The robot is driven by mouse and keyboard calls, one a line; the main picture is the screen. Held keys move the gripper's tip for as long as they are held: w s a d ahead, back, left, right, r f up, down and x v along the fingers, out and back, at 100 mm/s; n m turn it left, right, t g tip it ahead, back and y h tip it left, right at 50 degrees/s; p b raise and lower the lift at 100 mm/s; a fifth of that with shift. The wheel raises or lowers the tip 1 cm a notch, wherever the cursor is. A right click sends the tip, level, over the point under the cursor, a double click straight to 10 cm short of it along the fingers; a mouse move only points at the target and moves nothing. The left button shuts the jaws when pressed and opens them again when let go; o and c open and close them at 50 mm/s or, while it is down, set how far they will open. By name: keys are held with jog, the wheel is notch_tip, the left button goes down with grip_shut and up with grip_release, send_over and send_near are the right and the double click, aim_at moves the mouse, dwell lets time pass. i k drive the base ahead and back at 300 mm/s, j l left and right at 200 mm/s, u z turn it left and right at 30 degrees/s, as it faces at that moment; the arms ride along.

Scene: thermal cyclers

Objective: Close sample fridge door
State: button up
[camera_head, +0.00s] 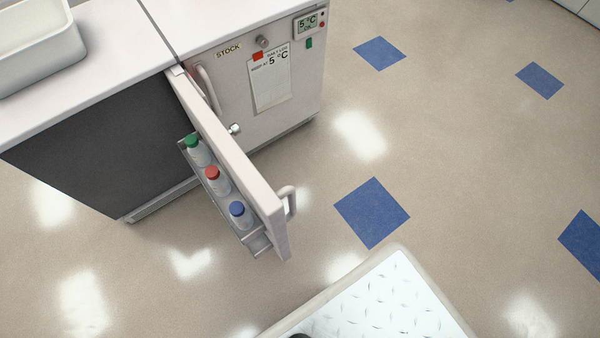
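The sample fridge door (228,148) stands wide open, swung out from the front of the white-topped unit toward me. It is seen from above and edge-on, with its hinge side at the unit near the seam in the worktop. A light handle (290,203) sits on its outer face near the free end. A rack (256,242) on its inner face holds bottles with green (192,141), red (212,173) and blue (237,208) caps. The dark grey front (95,155) lies left of the door; no interior detail shows. My gripper is not in view.
A white basin (38,45) sits on the worktop. The floor (450,160) to the right is clear. My base is at the bottom.

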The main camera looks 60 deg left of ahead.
aim_at(249, 186)
jog(key=i+l+z, duration=0.15)
jog(key=z, duration=0.15)
jog(key=i+z, duration=0.3)
jog(key=i+u, duration=0.35)
jog(key=i+l+u, duration=0.2)
jog(key=u, duration=0.15)
jog(key=i+u, duration=0.15)
jog(key=u, duration=0.3)
jog(key=i+l+u, duration=0.1)
jog(key=u, duration=0.4)
jog(key=i+l+u, duration=0.15)
jog(key=u, duration=0.3)
jog(key=i+l+u, duration=0.1)
jog(key=u, duration=0.35)
jog(key=i+l+u, duration=0.1)
jog(key=l+u, duration=0.15)
jog(key=u, duration=0.15)
jog(key=i+l+u, duration=0.1)
jog(key=l+u, duration=0.15)
jog(key=u, duration=0.2)
jog(key=l+u, duration=0.25)
jog(key=u, duration=0.15)
jog(key=l+u, duration=0.3)
jog(key=u, duration=0.15)
jog(key=l+u, duration=0.4)
jog(key=k+j, duration=0.05)
jog(key=j, duration=0.1)
